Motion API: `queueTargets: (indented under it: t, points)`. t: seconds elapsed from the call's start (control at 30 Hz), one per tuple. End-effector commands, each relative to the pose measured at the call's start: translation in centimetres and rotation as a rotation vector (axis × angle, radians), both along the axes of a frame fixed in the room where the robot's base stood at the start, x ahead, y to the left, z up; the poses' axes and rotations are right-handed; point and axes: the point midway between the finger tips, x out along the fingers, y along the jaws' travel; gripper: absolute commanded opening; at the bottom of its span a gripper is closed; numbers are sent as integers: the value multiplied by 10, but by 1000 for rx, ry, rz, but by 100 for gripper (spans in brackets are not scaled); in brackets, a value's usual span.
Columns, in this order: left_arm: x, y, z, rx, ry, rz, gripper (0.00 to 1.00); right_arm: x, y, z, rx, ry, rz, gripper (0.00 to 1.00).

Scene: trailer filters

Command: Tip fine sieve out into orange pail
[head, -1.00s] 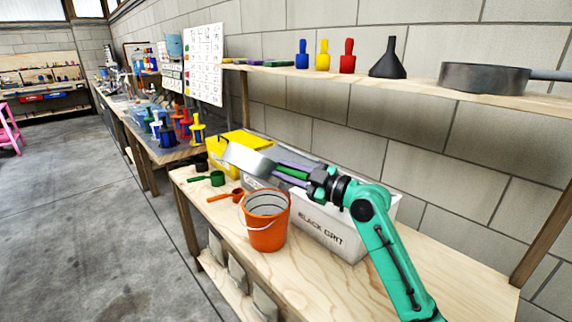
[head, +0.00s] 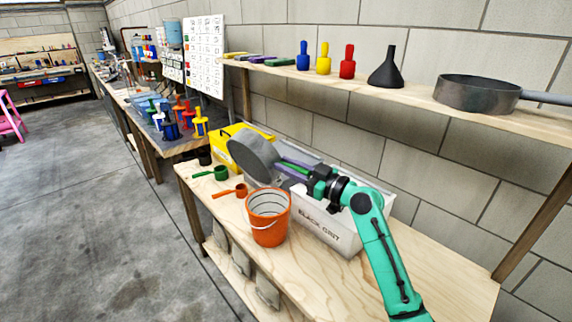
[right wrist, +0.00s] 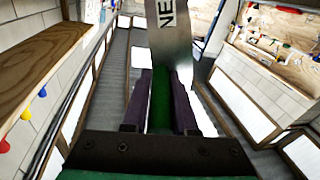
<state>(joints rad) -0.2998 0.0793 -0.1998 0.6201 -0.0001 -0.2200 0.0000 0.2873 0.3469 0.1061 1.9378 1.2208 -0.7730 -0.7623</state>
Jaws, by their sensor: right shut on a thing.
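The fine sieve (head: 250,157) is a round grey pan with a green handle, tilted steeply on edge with its round face showing. My right gripper (head: 293,168) is shut on the green handle and holds the sieve in the air above the bench. In the right wrist view, its purple fingers flank the green handle (right wrist: 160,100), and the sieve's wall (right wrist: 168,35) carries the letters "NE". The orange pail (head: 268,228) stands upright on the bench, below the sieve and slightly right of it in the head view. I cannot tell what the sieve contains. My left gripper is not in view.
A white bin marked "BLACK GRIT" (head: 326,232) stands behind and right of the pail. A yellow box (head: 226,150), a green scoop (head: 212,174) and an orange scoop (head: 232,191) are nearby. A shelf above holds a dark funnel (head: 387,70) and a grey pan (head: 478,95).

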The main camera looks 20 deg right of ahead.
Motion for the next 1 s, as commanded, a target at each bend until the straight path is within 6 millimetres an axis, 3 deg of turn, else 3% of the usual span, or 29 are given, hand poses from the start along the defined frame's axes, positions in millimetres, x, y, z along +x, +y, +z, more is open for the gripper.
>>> queueTargets:
  t: [0.03, 0.5, 1.0]
  points:
    - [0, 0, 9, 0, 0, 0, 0, 1, -2, 10, 37, 15, -1, 0]
    - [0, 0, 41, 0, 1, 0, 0, 13, -24, 30, 385, 212, -1, 0]
    - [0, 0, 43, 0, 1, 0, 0, 16, -28, 30, 450, 249, 1, 0]
